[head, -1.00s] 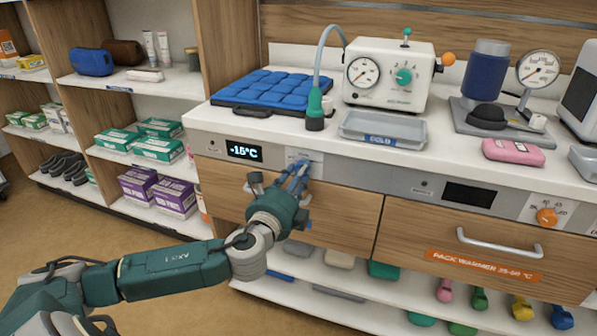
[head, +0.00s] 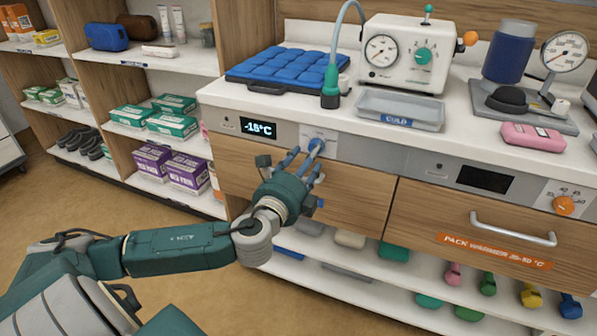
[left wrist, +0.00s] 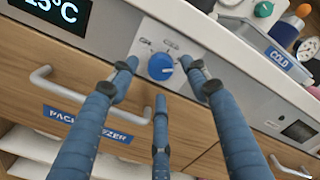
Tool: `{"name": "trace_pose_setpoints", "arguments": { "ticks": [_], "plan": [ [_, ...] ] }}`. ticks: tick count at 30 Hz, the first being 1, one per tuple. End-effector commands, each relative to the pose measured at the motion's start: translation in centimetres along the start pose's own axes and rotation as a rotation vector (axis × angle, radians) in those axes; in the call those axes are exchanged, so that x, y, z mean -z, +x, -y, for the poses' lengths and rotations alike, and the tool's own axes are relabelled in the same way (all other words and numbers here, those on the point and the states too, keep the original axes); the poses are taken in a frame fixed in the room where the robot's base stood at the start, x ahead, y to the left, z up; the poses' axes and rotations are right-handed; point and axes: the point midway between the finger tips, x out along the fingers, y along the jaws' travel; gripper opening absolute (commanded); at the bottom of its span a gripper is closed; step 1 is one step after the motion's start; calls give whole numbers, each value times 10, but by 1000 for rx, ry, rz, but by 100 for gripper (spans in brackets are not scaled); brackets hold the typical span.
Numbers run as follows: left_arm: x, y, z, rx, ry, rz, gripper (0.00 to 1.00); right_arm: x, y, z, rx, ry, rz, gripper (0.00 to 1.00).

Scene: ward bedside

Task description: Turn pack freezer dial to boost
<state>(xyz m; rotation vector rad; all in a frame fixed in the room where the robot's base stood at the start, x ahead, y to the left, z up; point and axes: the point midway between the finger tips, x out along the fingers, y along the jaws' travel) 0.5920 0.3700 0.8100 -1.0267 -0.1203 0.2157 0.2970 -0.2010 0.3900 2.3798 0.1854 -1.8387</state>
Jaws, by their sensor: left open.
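The pack freezer dial is a blue knob (left wrist: 160,66) on the grey panel, with small markings around it and a white pointer line. In the head view the dial (head: 316,143) shows just past my fingertips. My left gripper (head: 303,155) is open, with its blue fingers pointing at the panel. In the left wrist view its fingers (left wrist: 163,75) spread left, right and below the dial, and contact cannot be made out. The freezer display (head: 258,128) reads about -15°C. The drawer label (left wrist: 88,126) reads pack freezer. My right gripper is not in view.
A drawer handle (left wrist: 85,100) sticks out below the panel, near my fingers. A grey tray marked COLD (head: 400,108) stands on the counter above. To the right are an orange warmer dial (head: 564,205) and the warmer drawer handle (head: 512,232).

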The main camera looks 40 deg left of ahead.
Motion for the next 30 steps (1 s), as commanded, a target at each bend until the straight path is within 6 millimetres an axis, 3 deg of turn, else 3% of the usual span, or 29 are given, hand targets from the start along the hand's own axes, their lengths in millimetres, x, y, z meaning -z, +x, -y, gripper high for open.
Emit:
{"name": "trace_pose_setpoints", "arguments": {
  "ticks": [6, 13, 19, 30],
  "plan": [
    [2, -50, -2, -4, 2, -5, 47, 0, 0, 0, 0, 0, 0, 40],
    [1, -85, -2, -4, 1, -3, 47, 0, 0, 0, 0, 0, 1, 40],
    [0, -96, -1, -2, 0, 0, 47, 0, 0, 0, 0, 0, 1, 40],
    [0, -96, -1, -1, 0, 1, 47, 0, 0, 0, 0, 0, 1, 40]
  ]
}}
